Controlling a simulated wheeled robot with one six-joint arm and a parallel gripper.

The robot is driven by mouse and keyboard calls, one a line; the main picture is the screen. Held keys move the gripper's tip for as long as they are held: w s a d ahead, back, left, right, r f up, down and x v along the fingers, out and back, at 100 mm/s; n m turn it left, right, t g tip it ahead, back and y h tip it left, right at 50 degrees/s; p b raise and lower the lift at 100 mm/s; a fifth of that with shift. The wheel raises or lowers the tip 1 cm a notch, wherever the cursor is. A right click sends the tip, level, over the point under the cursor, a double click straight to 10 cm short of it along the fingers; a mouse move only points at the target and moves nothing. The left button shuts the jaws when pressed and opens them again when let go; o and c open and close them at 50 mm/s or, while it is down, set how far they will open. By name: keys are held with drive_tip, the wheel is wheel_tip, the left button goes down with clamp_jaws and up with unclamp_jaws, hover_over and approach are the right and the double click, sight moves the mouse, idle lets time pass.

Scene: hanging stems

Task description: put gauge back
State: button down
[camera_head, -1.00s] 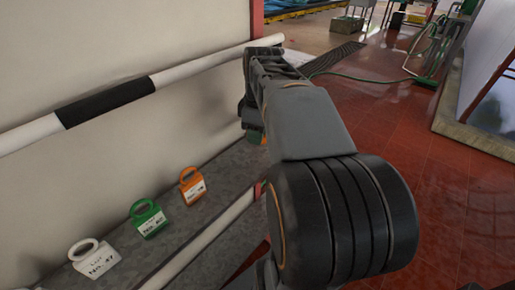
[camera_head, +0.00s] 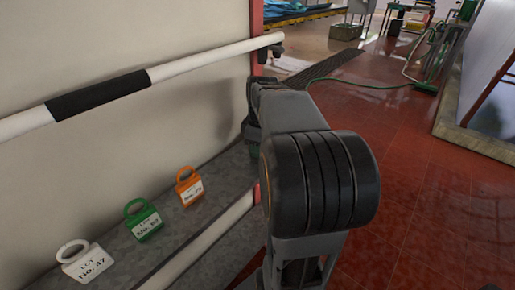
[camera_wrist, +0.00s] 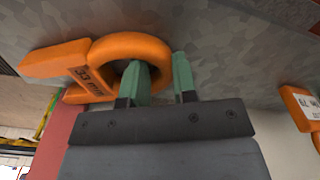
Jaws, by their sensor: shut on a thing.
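The orange gauge (camera_wrist: 58,62), marked "33 mm", has a thick ring handle (camera_wrist: 110,45) in the wrist view. My gripper (camera_wrist: 160,68) is shut on this ring, with one green finger inside its opening and the other outside. The gauge lies against or close to the grey shelf surface (camera_wrist: 230,40); I cannot tell whether it touches. In the head view my gripper (camera_head: 252,140) is mostly hidden behind my arm, near the far end of the grey shelf (camera_head: 215,205). The gauge cannot be made out there.
Three ringed tags, white (camera_head: 83,262), green (camera_head: 144,222) and orange (camera_head: 189,188), stand on the shelf nearer me. The orange one shows at right in the wrist view (camera_wrist: 300,105). A white rail with a black band (camera_head: 98,97) runs above. Red floor lies open at right.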

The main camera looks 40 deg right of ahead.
drive_tip(key=c, duration=0.9)
unclamp_jaws()
drive_tip(key=shift+r, duration=0.1)
drive_tip(key=r+p, duration=0.1)
drive_tip(key=r, duration=0.3)
drive_tip(key=r+p, duration=0.1)
drive_tip(key=r, duration=0.3)
drive_tip(key=r+p, duration=0.1)
drive_tip(key=r, duration=0.3)
drive_tip(key=shift+s+d+p, duration=0.2)
drive_tip(key=shift+s+p, duration=0.1)
drive_tip(key=shift+p, duration=0.05)
